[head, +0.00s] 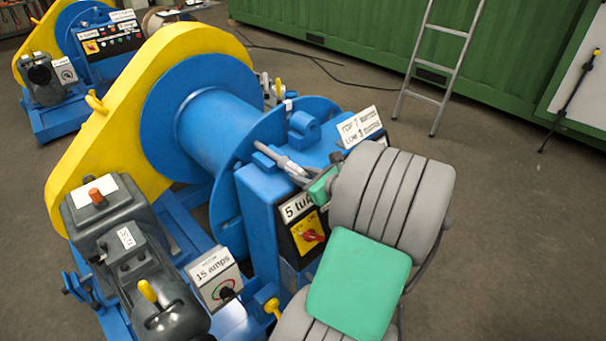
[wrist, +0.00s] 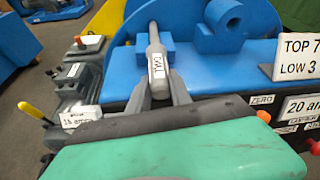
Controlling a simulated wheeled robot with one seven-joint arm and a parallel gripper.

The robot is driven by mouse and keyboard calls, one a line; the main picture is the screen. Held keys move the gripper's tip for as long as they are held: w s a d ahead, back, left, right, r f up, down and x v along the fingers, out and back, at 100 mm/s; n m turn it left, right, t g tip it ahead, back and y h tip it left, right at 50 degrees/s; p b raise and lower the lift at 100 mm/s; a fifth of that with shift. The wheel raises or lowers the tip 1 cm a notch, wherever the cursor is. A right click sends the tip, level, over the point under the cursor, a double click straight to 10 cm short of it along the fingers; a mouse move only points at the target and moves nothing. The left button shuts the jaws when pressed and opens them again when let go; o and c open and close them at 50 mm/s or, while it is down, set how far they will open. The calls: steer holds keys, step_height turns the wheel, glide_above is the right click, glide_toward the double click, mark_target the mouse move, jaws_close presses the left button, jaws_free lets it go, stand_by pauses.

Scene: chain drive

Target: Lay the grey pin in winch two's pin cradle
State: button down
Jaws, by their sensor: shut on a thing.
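The grey pin (wrist: 156,55) carries a white tag that seems to read "TWO". My gripper (wrist: 161,92) is shut on its near end in the wrist view. In the head view the pin (head: 279,159) points away from my gripper (head: 312,178), over the top of the blue winch housing (head: 256,200). Its far part runs by a small blue block (wrist: 168,50), which looks like the pin cradle. I cannot tell whether the pin rests in it or hangs just above. My gripper's fingers and the green pad hide the near end.
A blue round lug (wrist: 219,28) stands right of the pin. A white sign (head: 360,126) stands on the housing's right end. The blue drum flange (head: 238,150) rises behind the pin. A second winch (head: 60,45) and a ladder (head: 437,65) are farther back.

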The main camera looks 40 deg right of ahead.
steer(key=shift+f, duration=0.2)
steer(key=c, duration=1.1)
jaws_free()
steer(key=shift+s, duration=0.1)
